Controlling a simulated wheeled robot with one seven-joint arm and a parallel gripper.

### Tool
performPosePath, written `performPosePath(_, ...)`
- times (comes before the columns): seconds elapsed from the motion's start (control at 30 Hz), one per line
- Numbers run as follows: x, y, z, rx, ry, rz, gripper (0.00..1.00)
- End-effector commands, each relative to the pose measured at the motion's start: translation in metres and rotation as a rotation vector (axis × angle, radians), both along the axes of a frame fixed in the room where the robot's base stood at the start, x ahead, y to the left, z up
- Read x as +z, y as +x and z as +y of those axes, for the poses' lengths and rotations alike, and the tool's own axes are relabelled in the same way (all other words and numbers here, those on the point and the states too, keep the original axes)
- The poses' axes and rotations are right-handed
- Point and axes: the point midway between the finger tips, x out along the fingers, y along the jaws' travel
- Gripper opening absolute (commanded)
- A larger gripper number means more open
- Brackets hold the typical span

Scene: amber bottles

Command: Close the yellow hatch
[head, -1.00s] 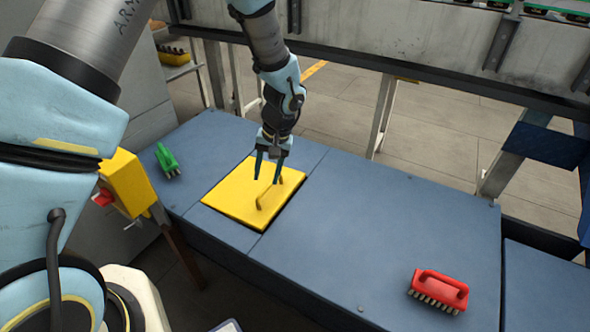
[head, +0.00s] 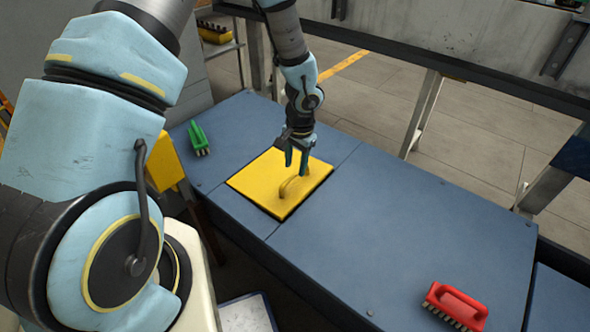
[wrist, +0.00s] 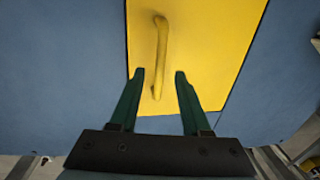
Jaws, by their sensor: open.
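The yellow hatch (head: 258,183) is a square panel in the blue worktop. It looks flat and about level with the top, with a dark seam along its edges. A curved yellow bar handle (head: 292,188) stands on it, and the hatch (wrist: 210,55) and handle (wrist: 161,45) also show in the wrist view. My gripper (head: 297,169) is over the hatch, pointing down at the handle's far end. In the wrist view my gripper (wrist: 159,73) is open, with the handle's near end between its fingers. I cannot tell whether the fingers touch the handle.
A green brush (head: 199,139) lies left of the hatch on the blue worktop (head: 390,220). A red brush (head: 456,304) lies at the near right. The worktop between hatch and red brush is clear. A yellow box (head: 164,162) stands at the worktop's left edge.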

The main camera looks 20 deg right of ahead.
Motion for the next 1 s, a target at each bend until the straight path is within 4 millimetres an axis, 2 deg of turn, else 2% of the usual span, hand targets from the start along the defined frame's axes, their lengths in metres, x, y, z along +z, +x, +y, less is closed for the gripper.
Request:
performPosePath(0.1, -0.015, 0.001, 0.001, 0.0, 0.002, 0.0, 0.47)
performPosePath(0.2, -0.022, 0.002, 0.001, -0.001, 0.001, 0.001, 0.47)
performPosePath(0.53, -0.025, 0.003, 0.001, 0.001, 0.0, -0.001, 0.47)
performPosePath(0.93, -0.024, 0.003, 0.002, 0.001, 0.0, -0.001, 0.03)
performPosePath(1.0, -0.024, 0.003, 0.002, 0.001, 0.001, -0.002, 0.0)
